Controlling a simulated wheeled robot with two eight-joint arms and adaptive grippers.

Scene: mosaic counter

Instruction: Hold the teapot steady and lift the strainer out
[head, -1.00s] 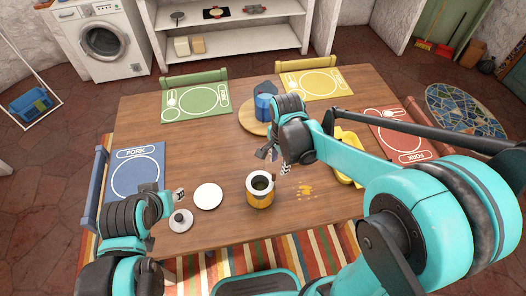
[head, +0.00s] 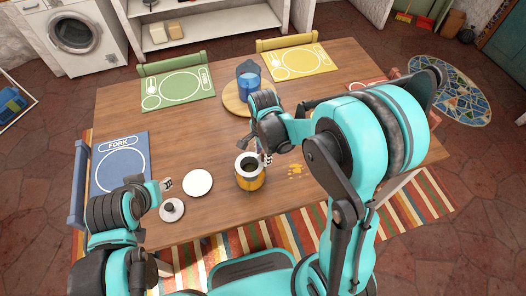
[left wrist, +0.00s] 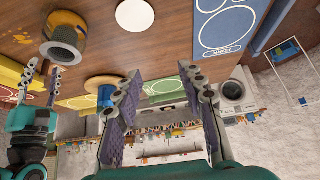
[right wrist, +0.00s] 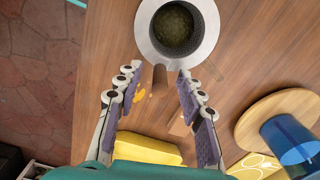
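The teapot (head: 249,179) is a yellow pot with a wide pale rim, upright near the front of the table. In the right wrist view its rim (right wrist: 148,40) surrounds a dark round opening (right wrist: 176,27); I cannot clearly tell the strainer from its contents. A brown handle (right wrist: 158,78) points from the pot in between the right fingers. My right gripper (head: 265,158) is open close beside the pot; its fingers (right wrist: 158,82) stand either side of the handle, contact unclear. My left gripper (head: 170,184) is open and empty, left of the pot (left wrist: 160,80).
A white round plate (head: 197,183) and a knobbed lid (head: 172,210) lie left of the pot. A blue jug (head: 249,82) stands on a round wooden board (head: 232,98) behind. Orange spots (head: 296,169) mark the table to the right. A yellow tray (right wrist: 147,149) lies near the right gripper.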

